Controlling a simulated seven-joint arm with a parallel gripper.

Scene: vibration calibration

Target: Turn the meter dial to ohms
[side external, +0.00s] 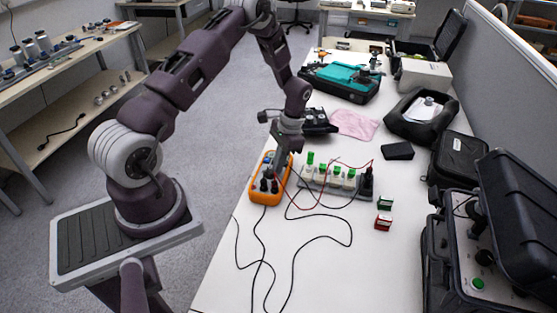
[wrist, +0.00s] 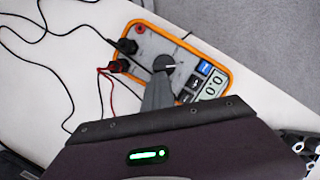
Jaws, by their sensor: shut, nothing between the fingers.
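The meter is orange-rimmed with a grey face; it lies on the white table in the side view (side external: 255,192) and at the top of the wrist view (wrist: 192,38). Its dark round dial (wrist: 164,63) with a white pointer line sits mid-face in the wrist view. In the side view my gripper (side external: 280,165) hides part of the meter.
A strip of terminals with green tops (side external: 330,177) stands right of the meter. Red and black leads loop across the table around it. The front table is clear except for cables.

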